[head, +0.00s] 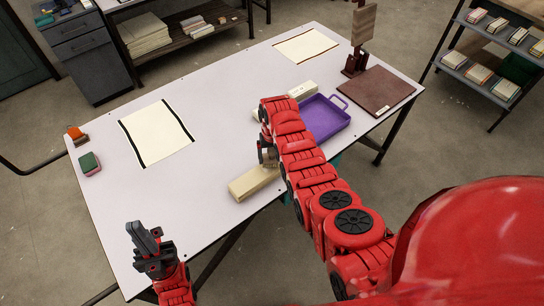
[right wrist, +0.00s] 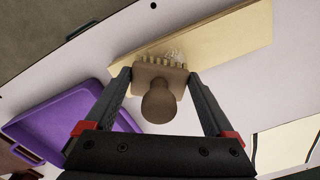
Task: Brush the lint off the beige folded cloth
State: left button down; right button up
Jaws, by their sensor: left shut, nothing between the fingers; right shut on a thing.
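The beige folded cloth (head: 252,184) lies as a long flat strip near the table's front edge; it also shows in the right wrist view (right wrist: 220,38). My right gripper (right wrist: 159,76) is shut on a tan brush (right wrist: 158,100) with a round knob handle. The brush's bristles are at the cloth's edge, beside a small pale tuft of lint (right wrist: 175,53); I cannot tell whether they press on it. In the head view my right arm hides most of the brush. My left gripper (head: 147,240) is shut and empty over the table's front left, away from the cloth.
A purple tray (head: 338,112) stands right of my right arm, with pale folded cloths beside it. Behind are a brown board (head: 376,91) and a dark red stand (head: 355,62). A green sponge (head: 89,163) and black-edged sheet (head: 157,132) lie left.

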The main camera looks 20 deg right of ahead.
jog(key=shift+f+b, duration=0.8)
jog(key=shift+f, duration=0.2)
jog(key=shift+s+a+r+p, duration=0.2)
jog(key=shift+a+p, duration=0.15)
jog(key=shift+a, duration=0.15)
jog(key=shift+s+a+p, duration=0.25)
jog(key=shift+a+p, duration=0.05)
jog(key=shift+a, duration=0.3)
jog(key=shift+s+a+p, duration=0.2)
jog(key=shift+a+p, duration=0.1)
jog(key=shift+a, duration=0.25)
jog(key=shift+s+a, duration=0.1)
jog(key=shift+a, duration=0.15)
jog(key=shift+f+b, duration=0.3)
jog(key=shift+w+d+f+b, duration=0.1)
jog(key=shift+w+d+b, duration=0.15)
jog(key=shift+d+b, duration=0.4)
jog(key=shift+w+d+f+b, duration=0.1)
jog(key=shift+w+d+b, duration=0.15)
jog(key=shift+d+b, duration=0.35)
jog(key=shift+w+d+r, duration=0.15)
jog(key=shift+d, duration=0.5)
